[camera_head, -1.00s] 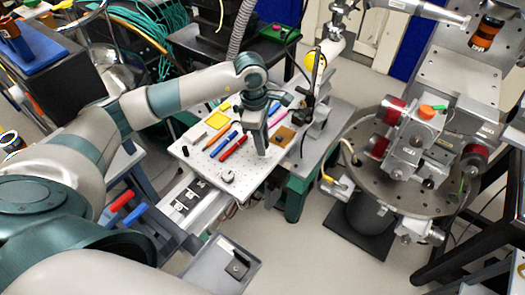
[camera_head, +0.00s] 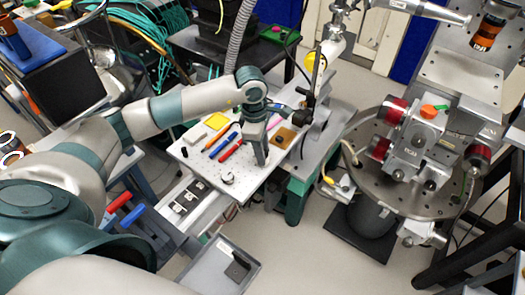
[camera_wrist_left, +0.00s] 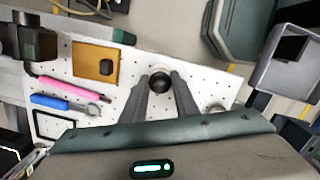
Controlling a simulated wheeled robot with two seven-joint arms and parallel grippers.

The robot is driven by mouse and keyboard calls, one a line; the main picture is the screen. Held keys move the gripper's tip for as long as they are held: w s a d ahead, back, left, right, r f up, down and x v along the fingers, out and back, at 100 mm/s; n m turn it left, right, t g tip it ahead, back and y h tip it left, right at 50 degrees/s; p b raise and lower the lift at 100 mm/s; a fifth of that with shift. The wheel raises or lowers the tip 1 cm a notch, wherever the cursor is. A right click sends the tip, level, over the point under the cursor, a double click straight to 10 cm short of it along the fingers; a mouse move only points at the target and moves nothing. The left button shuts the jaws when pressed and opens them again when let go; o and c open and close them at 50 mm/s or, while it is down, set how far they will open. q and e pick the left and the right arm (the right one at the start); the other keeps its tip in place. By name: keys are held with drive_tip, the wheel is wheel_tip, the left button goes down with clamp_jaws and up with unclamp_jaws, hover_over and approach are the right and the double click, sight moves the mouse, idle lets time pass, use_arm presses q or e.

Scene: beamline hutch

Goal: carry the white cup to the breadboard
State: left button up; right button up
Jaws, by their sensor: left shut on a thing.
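My left gripper (camera_head: 262,160) is over the near right part of the perforated breadboard (camera_head: 205,172), pointing down. In the left wrist view, the two fingers of the left gripper (camera_wrist_left: 161,82) are closed around the white cup (camera_wrist_left: 160,69). Its pale rim shows at the fingertips, with a dark round middle between them. The breadboard's white surface (camera_wrist_left: 110,118) lies just beneath; I cannot tell whether the cup touches it. In the head view the fingers mostly hide the cup. My right gripper is not in view.
Pens, a yellow pad (camera_head: 216,121) and an orange-brown plate (camera_head: 285,136) lie on the breadboard. A small round pale part (camera_head: 227,178) sits near its front edge.

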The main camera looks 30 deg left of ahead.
use_arm(q)
drive_tip(key=shift+f, duration=0.1)
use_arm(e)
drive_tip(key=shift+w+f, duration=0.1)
use_arm(q)
drive_tip(key=o, duration=1.1)
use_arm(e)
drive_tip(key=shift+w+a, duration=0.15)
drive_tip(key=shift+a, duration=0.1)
